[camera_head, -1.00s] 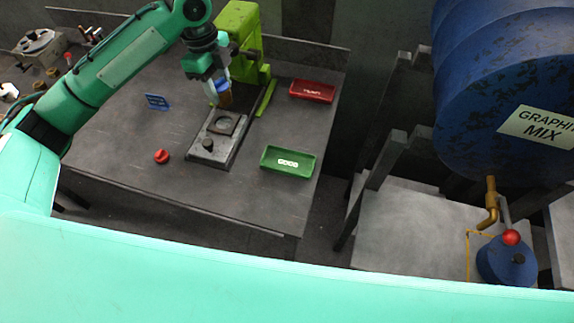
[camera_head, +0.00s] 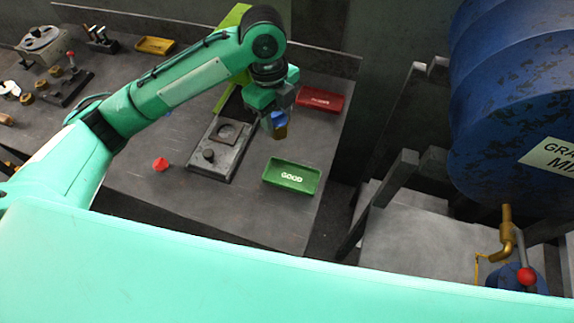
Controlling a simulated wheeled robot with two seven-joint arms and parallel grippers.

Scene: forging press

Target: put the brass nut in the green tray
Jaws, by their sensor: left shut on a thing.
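My left gripper (camera_head: 277,122) is shut on the brass nut (camera_head: 280,132), which shows as a small brown-gold piece below the blue fingertips. It hangs above the table, between the press base and the two trays. The green tray (camera_head: 269,181), labelled GOOD, lies on the table below and a little to the right of the gripper, and looks empty. My right gripper is not in view.
A red tray (camera_head: 338,105) lies behind the green one. The grey press base (camera_head: 213,165) is left of the green tray, with a red object (camera_head: 160,164) beside it. A yellow tray (camera_head: 155,46) and several brass pieces sit far left. A blue drum (camera_head: 500,110) stands right.

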